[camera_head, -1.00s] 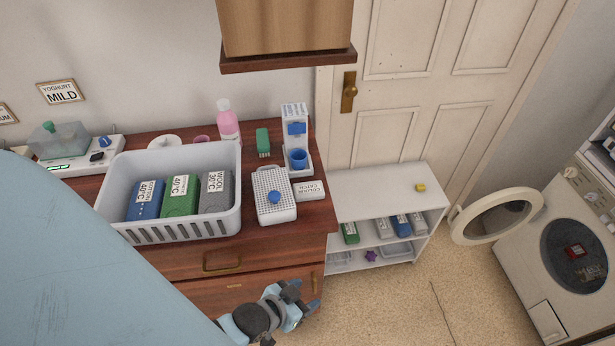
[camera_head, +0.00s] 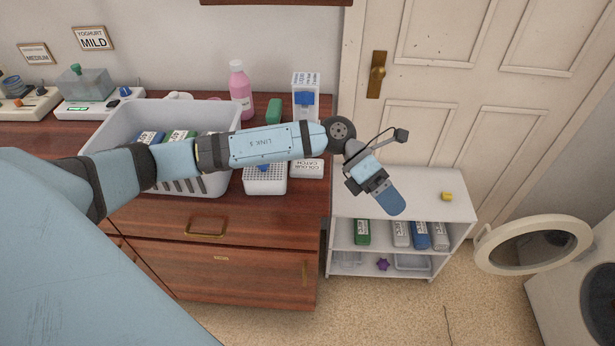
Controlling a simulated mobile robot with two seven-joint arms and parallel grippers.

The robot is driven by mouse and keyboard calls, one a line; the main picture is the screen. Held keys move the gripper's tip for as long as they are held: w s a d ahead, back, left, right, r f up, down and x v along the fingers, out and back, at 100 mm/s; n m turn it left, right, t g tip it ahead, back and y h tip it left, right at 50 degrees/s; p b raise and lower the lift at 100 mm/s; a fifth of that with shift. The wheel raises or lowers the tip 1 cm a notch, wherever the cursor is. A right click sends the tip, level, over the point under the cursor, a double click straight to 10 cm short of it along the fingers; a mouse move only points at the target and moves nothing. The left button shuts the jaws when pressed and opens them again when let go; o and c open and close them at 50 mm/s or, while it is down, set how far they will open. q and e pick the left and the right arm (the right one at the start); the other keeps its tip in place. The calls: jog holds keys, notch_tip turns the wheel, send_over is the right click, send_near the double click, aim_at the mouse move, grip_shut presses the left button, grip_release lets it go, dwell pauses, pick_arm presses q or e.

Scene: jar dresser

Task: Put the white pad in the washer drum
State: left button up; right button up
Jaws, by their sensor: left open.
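The white pad (camera_head: 309,169), labelled "COLOUR CATCH", lies on the dresser top near its right edge, beside the white gridded box. My left arm reaches across in front of the basket and partly hides that box. My left gripper (camera_head: 386,196) is open, pointing down over the white shelf unit, to the right of the pad and apart from it. Only one blue finger shows clearly. The washer (camera_head: 560,305) stands at the lower right, its round door (camera_head: 482,248) swung open. Its drum (camera_head: 601,300) is partly cut off by the picture edge. My right gripper is out of view.
The white basket (camera_head: 112,143) holds labelled packs. The gridded box (camera_head: 265,184), a pink bottle (camera_head: 241,92) and a green block (camera_head: 274,111) stand on the dresser (camera_head: 265,232). The shelf unit (camera_head: 420,188) carries a yellow piece (camera_head: 447,196). Floor is clear before the washer.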

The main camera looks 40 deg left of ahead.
pick_arm(q)
jog(key=w+a+f+m+y+b, duration=0.1)
jog(key=w+a+y, duration=0.15)
jog(key=a, duration=0.25)
jog(key=w+a+f+m+y+b, duration=0.1)
jog(key=w+a+y, duration=0.1)
jog(key=a+y, duration=0.3)
notch_tip(320, 180, up, 3)
jog(key=t+y+b, duration=0.2)
jog(key=y, duration=0.3)
send_over(309, 165)
jog(key=shift+m, duration=0.3)
jog(key=f, duration=0.3)
jog(key=f+p, duration=0.1)
jog(key=f, duration=0.3)
jog(key=shift+d+f, duration=0.2)
jog(key=shift+f, duration=0.05)
jog(key=shift+a+f+p, duration=0.15)
jog(key=shift+f+p, duration=0.5)
jog(key=shift+f, duration=2.05)
jog(key=c, duration=1.1)
jog(key=shift+o, duration=0.2)
jog(key=shift+r, duration=0.1)
